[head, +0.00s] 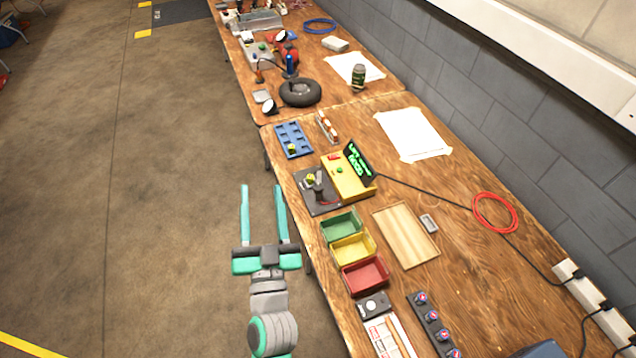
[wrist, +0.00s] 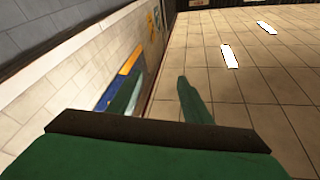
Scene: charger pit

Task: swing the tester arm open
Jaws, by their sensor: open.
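The tester is a yellow box (head: 348,178) with a black screen (head: 360,163) showing green text, on the wooden workbench in the head view. In front of it is a dark plate (head: 316,202) carrying a small grey arm-like part (head: 319,184) and a small yellow-green piece (head: 310,179). Whether the tester arm is open or closed is too small to tell. My gripper (head: 262,190) is open and empty, left of the bench edge over the floor. The wrist view shows its green fingers (wrist: 155,98) apart, with no tester in sight.
Green (head: 342,224), yellow (head: 353,248) and red (head: 366,275) bins stand nearer than the tester. A blue tray (head: 293,141) lies beyond it. A black cable (head: 425,190) runs right from the tester. The floor (head: 150,200) left of the bench is clear.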

